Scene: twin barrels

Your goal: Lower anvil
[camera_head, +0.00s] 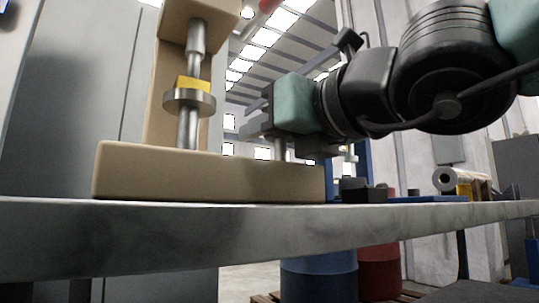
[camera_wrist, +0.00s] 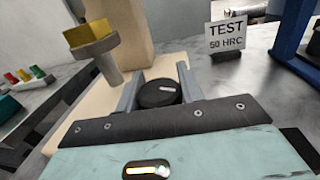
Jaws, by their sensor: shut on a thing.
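The anvil (camera_head: 180,101) is a round grey metal disc on an upright post, standing on a tan tester base (camera_head: 200,178). A yellow block (camera_head: 193,84) sits on it, close under the grey indenter (camera_head: 196,38); I cannot tell whether they touch. The wrist view also shows the anvil (camera_wrist: 98,50) and yellow block (camera_wrist: 90,32) at upper left. A round black knob (camera_wrist: 158,95) with a white mark stands on the base beside the anvil post. My gripper (camera_wrist: 160,86) is shut on this knob, one finger on each side. In the head view, my gripper (camera_head: 258,122) hides most of the knob.
A sign reading TEST 50 HRC (camera_wrist: 225,38) stands on the grey table (camera_head: 270,225) near the base. Small black items (camera_head: 362,190) and a metal roller (camera_head: 445,180) lie to the right. Red, yellow and green pieces (camera_wrist: 25,75) are at far left in the wrist view.

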